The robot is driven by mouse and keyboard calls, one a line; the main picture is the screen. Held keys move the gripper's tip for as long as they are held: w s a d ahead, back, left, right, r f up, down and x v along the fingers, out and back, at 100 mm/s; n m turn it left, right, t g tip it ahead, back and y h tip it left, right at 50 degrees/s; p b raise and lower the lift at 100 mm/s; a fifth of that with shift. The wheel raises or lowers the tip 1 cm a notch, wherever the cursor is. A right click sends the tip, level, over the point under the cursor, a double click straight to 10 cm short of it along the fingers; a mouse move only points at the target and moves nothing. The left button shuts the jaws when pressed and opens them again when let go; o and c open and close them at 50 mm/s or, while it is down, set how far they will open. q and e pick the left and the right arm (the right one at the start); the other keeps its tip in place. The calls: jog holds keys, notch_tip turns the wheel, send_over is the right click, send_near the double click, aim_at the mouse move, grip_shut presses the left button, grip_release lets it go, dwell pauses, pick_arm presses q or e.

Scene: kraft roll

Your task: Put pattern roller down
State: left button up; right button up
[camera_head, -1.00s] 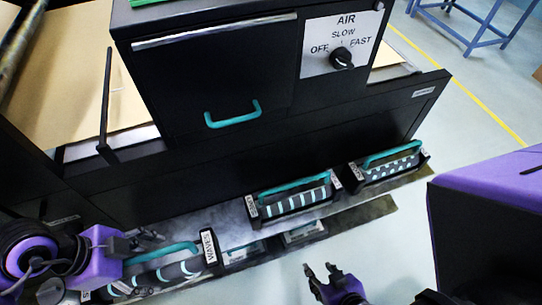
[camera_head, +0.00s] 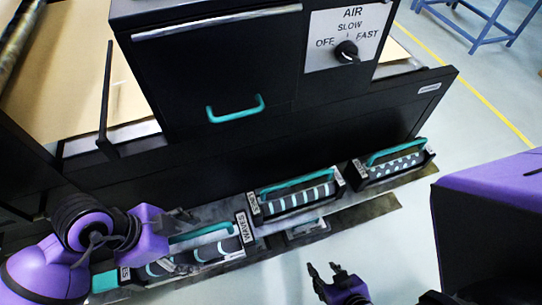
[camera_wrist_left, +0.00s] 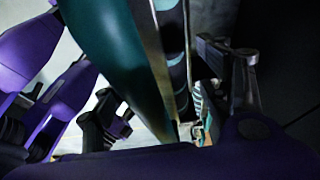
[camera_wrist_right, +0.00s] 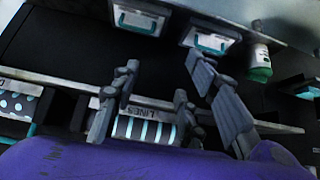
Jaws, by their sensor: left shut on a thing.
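The WAVES pattern roller (camera_head: 205,254) is a dark roller with pale teal wavy marks, a teal handle and black end plates. It is at the lower left of the head view, by the foot of the machine. My left gripper (camera_head: 181,216) is at its handle and shut on it. In the left wrist view the teal handle (camera_wrist_left: 115,55) passes close between the fingers. The roller covers part of the floor strip; I cannot tell whether its underside touches. My right gripper (camera_head: 325,272) is open and empty, right of the roller.
The LINES roller (camera_head: 295,198) and a dotted roller (camera_head: 393,167) stand along the machine's foot to the right. One uncovered plate (camera_head: 306,230) lies in front of LINES. The black machine (camera_head: 215,85) rises behind. A purple-topped block (camera_head: 490,200) is at right.

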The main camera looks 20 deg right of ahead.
pick_arm(q)
jog(key=w+a+f, duration=0.1)
jog(key=w+f, duration=0.2)
jog(key=w+a+f+b, duration=0.1)
jog(key=w+f, duration=0.3)
jog(key=w+a+f, duration=0.1)
jog(key=w+f, duration=0.2)
jog(key=f, duration=0.1)
jog(key=shift+w, duration=0.3)
jog(key=shift+f, duration=0.15)
jog(key=shift+f, duration=0.1)
jog(key=o, duration=2.1)
jog(key=shift+s+f, duration=0.1)
jog(key=shift+f, duration=0.05)
